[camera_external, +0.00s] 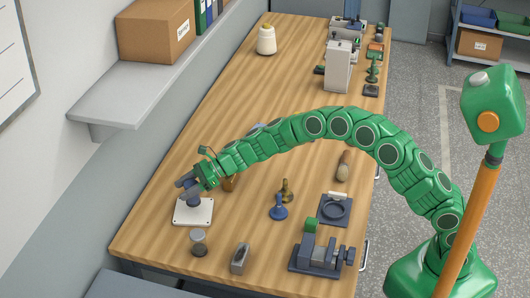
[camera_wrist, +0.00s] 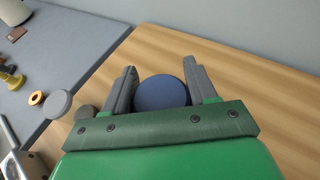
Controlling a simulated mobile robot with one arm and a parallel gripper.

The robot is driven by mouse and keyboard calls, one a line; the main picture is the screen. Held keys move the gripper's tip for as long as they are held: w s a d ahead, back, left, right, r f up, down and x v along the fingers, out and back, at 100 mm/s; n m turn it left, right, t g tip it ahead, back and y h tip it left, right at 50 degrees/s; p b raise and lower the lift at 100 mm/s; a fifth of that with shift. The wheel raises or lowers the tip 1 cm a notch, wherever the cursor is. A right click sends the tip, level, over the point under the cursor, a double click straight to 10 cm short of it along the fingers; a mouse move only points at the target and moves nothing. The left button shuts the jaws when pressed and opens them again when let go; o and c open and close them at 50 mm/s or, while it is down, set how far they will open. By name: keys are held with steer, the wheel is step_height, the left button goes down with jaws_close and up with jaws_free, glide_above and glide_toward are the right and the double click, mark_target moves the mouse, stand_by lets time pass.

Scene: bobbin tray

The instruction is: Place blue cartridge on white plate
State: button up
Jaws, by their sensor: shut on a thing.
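The blue cartridge (camera_wrist: 163,91) shows in the wrist view as a dark blue round top between the two grey fingers of my gripper (camera_wrist: 162,88). In the external view the cartridge (camera_external: 193,200) is upright, low over the white plate (camera_external: 180,217) near the bench's left front. I cannot tell whether its base touches the plate. My gripper (camera_external: 187,182) is shut on the cartridge from above, and its fingers partly hide it. The plate does not show in the wrist view.
In the external view, a grey cylinder (camera_external: 199,243) and a metal block (camera_external: 240,258) stand in front of the plate. A blue plunger-shaped piece (camera_external: 278,208), a dark tray (camera_external: 335,210) and a vise (camera_external: 320,255) are to the right. A wall shelf (camera_external: 135,92) overhangs behind left.

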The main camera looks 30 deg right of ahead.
steer(key=shift+w+a+f, duration=0.1)
steer(key=shift+a+f, duration=0.05)
steer(key=shift+f, duration=0.05)
steer(key=shift+w+f, duration=0.1)
steer(key=shift+f, duration=1.45)
steer(key=shift+f, duration=0.15)
steer(key=o, duration=1.1)
steer(key=shift+o, duration=0.2)
steer(key=shift+r, duration=0.2)
steer(key=v, duration=1.2)
steer(key=shift+f, duration=0.15)
